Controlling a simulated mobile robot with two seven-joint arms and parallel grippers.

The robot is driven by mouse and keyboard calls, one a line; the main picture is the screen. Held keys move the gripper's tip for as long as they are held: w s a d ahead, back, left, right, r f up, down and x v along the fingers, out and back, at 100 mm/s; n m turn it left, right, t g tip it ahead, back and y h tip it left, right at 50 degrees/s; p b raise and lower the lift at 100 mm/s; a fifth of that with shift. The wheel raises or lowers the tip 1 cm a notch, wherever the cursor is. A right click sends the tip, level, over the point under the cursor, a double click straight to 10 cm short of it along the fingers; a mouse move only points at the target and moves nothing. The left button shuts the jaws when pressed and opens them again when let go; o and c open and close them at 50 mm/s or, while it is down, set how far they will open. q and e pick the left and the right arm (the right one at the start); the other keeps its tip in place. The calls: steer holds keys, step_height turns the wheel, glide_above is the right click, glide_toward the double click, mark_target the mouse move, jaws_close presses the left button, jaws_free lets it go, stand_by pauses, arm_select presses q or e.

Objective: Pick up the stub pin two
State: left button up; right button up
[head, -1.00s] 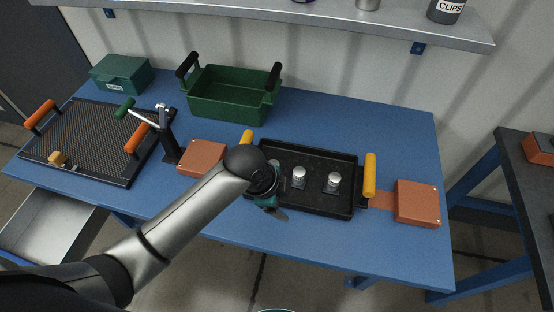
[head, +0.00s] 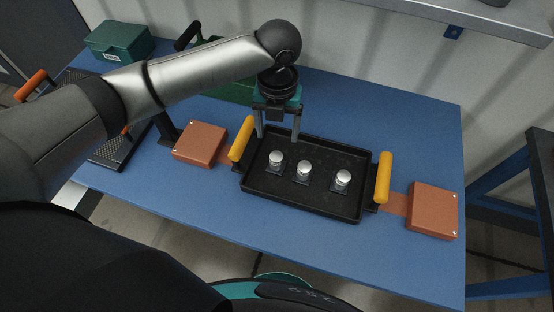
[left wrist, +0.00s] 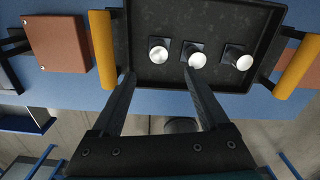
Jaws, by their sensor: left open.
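Three silver stub pins stand upright on small dark square bases in a black tray (head: 335,209): a left pin (head: 276,158), a middle pin (head: 304,169) and a right pin (head: 343,179). They look alike, and no mark shows which is number two. My left gripper (head: 277,139) points down, open and empty, over the tray's back left part. In the left wrist view the left pin (left wrist: 158,54) appears between the fingertips (left wrist: 159,72), and the middle pin (left wrist: 196,59) appears close to one fingertip. My right gripper is out of view.
The tray has yellow handles (head: 383,177) standing up at both ends. Copper-coloured blocks (head: 200,144) (head: 433,210) flank it. A green crate (head: 222,88), partly behind my arm, and a teal box (head: 118,41) stand behind. The blue tabletop in front is clear.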

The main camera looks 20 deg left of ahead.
mark_target(276, 155)
arm_select(q)
step_height(276, 155, down, 7)
steer(key=shift+r+b, duration=0.2)
steer(key=shift+b, duration=0.5)
step_height(276, 155, down, 5)
steer(key=shift+a+f+b, duration=0.1)
steer(key=shift+b, duration=0.75)
jaws_close()
